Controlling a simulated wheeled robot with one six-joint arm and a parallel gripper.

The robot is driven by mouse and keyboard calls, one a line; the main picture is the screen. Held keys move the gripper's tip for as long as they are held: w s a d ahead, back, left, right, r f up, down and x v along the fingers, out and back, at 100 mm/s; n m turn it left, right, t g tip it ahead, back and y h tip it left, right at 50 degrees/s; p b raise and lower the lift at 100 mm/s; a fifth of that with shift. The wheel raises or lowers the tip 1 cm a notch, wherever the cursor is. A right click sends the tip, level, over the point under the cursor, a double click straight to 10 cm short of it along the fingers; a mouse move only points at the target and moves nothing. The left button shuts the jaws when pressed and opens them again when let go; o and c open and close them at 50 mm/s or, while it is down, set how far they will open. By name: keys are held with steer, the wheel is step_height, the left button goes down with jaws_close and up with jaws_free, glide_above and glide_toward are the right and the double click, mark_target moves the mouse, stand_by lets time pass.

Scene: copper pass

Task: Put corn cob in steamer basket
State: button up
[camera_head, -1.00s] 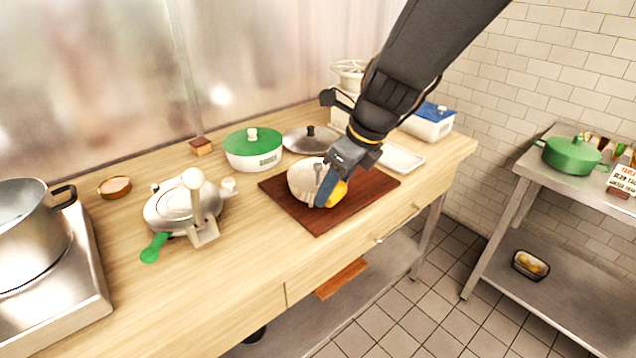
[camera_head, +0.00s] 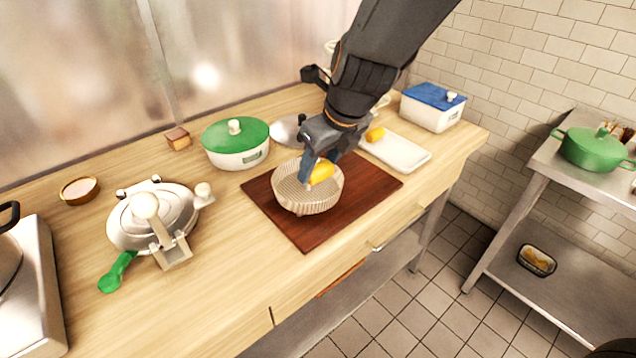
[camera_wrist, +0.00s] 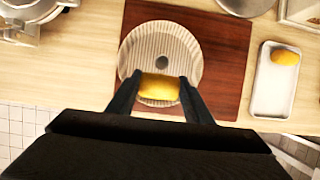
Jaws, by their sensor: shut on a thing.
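The yellow corn cob (camera_head: 321,172) is held between the fingers of my gripper (camera_head: 322,170). In the wrist view the corn cob (camera_wrist: 159,87) lies crosswise between the two fingertips (camera_wrist: 158,88), over the near part of the basket. The round, pale, ribbed steamer basket (camera_head: 307,203) stands on a dark red-brown board, and it also shows in the wrist view (camera_wrist: 160,37). My gripper is shut on the corn cob at the basket's opening. I cannot tell whether the cob touches the basket floor.
A white tray (camera_head: 411,157) with another yellow piece (camera_head: 375,134) lies right of the board (camera_head: 370,193). A green-lidded pot (camera_head: 236,155) and a metal lid (camera_head: 286,131) stand behind. A blue-lidded box (camera_head: 433,110) stands at back right.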

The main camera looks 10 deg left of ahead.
mark_target(319, 199)
steer(key=shift+f+b, duration=0.75)
steer(key=shift+f, duration=2.05)
steer(key=shift+f, duration=0.1)
steer(key=o, duration=1)
steer(key=shift+o, duration=0.2)
steer(key=shift+r, duration=0.35)
steer(key=p+v, duration=0.2)
steer(key=v, duration=0.9)
steer(key=shift+r, duration=0.25)
steer(key=shift+s+d, duration=0.1)
steer(key=shift+d, duration=0.05)
